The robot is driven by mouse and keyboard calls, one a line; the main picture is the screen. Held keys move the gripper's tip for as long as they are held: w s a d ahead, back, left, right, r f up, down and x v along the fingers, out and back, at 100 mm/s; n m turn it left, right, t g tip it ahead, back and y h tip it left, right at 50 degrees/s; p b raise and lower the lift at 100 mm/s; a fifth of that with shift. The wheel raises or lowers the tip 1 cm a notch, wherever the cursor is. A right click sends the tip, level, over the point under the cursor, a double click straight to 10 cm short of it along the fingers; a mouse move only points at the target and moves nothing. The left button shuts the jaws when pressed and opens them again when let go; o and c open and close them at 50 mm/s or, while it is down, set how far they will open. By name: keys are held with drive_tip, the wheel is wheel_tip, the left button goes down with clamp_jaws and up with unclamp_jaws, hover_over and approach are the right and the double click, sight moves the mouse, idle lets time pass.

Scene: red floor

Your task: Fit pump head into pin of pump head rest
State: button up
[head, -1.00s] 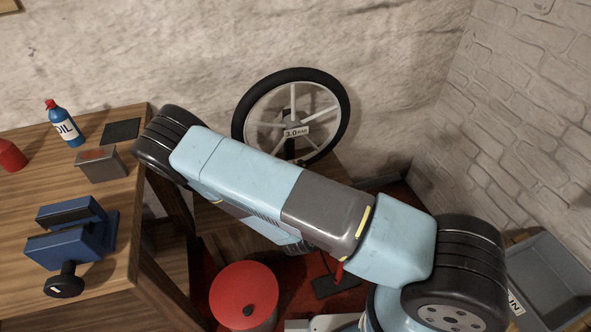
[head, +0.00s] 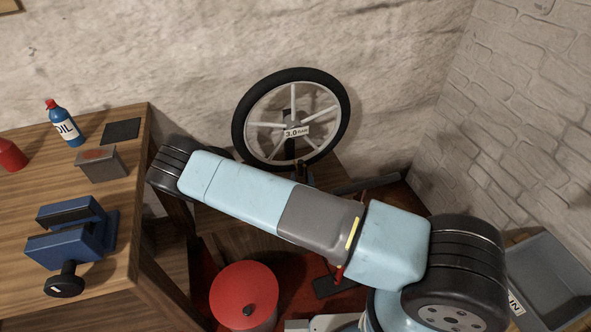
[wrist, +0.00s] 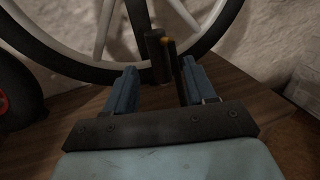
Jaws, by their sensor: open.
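In the wrist view my gripper (wrist: 160,70) has its two blue fingers apart. In the head view a small dark post (head: 303,174) shows at the wheel's foot. My arm hides my gripper there. A dark bar (head: 368,184), perhaps the pump handle, and a dark foot plate (head: 335,287) show beside my arm.
A spoked wheel (head: 247,120) with a 3.0 BAR label stands by the wall. Left is a wooden bench (head: 112,187) with a blue vise (head: 75,235) and oil bottle (head: 63,124). A red-lidded drum (head: 243,285) and a grey bin (head: 555,275) stand lower.

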sight(301, 170)
drive_tip(key=shift+w+a+r, duration=0.1)
drive_tip(key=shift+w+r, duration=0.05)
drive_tip(key=shift+w, duration=1.25)
drive_tip(key=shift+w+r, duration=0.1)
drive_tip(key=shift+w, duration=1.25)
drive_tip(key=shift+c, duration=0.4)
clamp_jaws()
drive_tip(key=shift+r, duration=0.15)
